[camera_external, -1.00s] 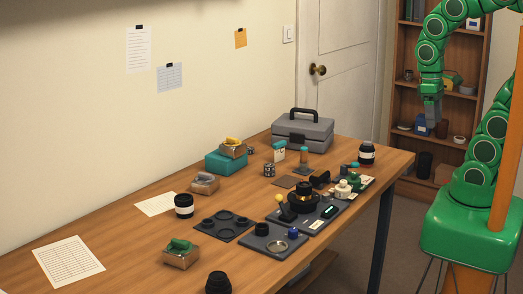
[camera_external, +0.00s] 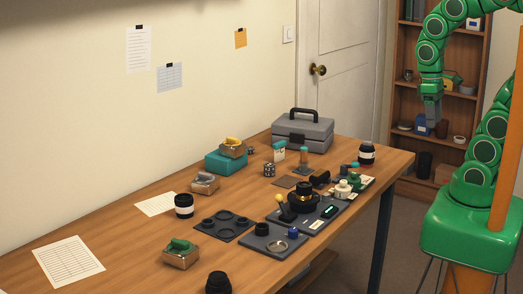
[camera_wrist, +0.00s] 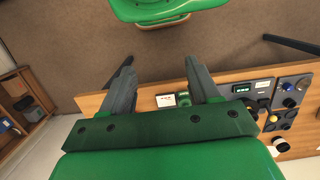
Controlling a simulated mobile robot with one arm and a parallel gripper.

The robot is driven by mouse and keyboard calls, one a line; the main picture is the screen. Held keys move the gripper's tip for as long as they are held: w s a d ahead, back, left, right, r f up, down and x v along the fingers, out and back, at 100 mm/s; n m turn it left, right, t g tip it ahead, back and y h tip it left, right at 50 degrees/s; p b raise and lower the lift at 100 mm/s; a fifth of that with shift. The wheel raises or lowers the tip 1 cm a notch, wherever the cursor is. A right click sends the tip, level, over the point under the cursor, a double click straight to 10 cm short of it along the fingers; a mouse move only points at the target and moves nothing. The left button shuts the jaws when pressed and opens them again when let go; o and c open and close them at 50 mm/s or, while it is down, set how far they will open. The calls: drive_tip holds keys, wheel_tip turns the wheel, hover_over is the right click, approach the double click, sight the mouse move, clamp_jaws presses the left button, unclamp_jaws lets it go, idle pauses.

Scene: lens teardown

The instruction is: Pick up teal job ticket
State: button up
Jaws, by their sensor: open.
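No thing in view is clearly readable as the teal job ticket. A small white piece with a teal top (camera_external: 279,150) stands upright near the toolbox in the external view; it may be the ticket, but it is too small to tell. My gripper (camera_external: 433,122) hangs at the right, pointing down, apart from the table's things. In the wrist view my gripper (camera_wrist: 160,72) has its fingers spread with nothing between them. A small white card (camera_wrist: 166,100) lies on the tabletop beyond the fingers there.
The wooden table (camera_external: 125,240) carries a grey toolbox (camera_external: 303,132), a teal box (camera_external: 226,162), a dark moulded tray (camera_external: 224,226), jars and small parts. A wooden shelf (camera_external: 398,90) stands behind my arm. Bare tabletop shows at the front left.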

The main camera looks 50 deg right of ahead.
sight(275, 149)
drive_tip(key=shift+w+d+r, duration=0.1)
